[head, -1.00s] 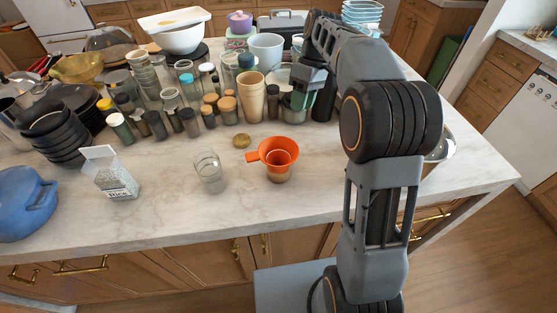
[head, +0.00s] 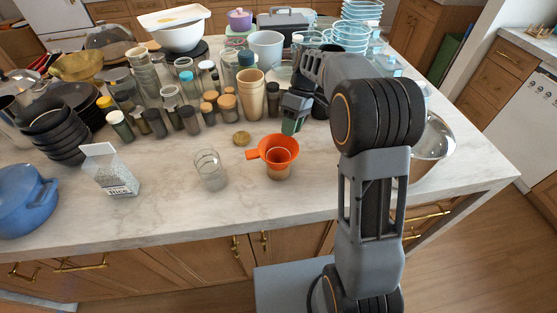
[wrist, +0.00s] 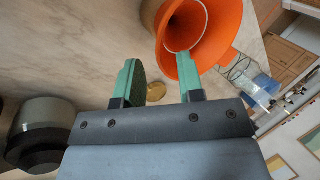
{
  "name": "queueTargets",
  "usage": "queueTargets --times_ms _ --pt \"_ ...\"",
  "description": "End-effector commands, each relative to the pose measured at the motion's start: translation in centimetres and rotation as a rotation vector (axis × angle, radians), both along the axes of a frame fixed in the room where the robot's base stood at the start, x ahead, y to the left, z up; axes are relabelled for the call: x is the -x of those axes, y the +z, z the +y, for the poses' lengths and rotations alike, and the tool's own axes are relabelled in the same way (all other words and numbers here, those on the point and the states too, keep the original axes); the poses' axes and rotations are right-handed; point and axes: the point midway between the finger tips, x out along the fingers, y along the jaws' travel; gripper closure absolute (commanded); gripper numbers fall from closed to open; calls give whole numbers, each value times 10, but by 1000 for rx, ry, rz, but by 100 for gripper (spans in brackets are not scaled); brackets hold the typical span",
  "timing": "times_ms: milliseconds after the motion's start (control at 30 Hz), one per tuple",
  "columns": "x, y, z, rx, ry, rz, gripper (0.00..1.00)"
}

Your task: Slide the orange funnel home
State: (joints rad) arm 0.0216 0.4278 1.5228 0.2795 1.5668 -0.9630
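The orange funnel (head: 280,146) stands near the front of the marble counter, its handle tab pointing left. A small tan, see-through-looking part (head: 279,174) shows under its rim; I cannot tell if it is a separate jar. In the wrist view the funnel (wrist: 228,35) fills the upper right, its wide mouth facing the camera. My gripper (head: 291,126) is just behind and right of the funnel. The right finger overlaps the funnel's rim in the picture; contact cannot be told.
A clear glass (head: 210,172) stands left of the funnel, and a round brass lid (head: 242,138) lies behind it. Several jars and tan cups (head: 251,95) crowd behind. A white carton (head: 110,173) stands left. A metal bowl (head: 433,137) is right. The front counter strip is clear.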

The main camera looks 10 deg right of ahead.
Motion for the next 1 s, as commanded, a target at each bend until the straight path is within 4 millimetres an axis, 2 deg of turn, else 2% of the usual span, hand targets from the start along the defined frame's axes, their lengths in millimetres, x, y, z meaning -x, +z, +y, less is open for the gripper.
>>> queueTargets --times_ms 300,667,1000 --pt "14 -33 16 -1 0 2 65" --pt "16 -39 18 -1 0 1 66" --pt "16 -39 18 -1 0 1 98"
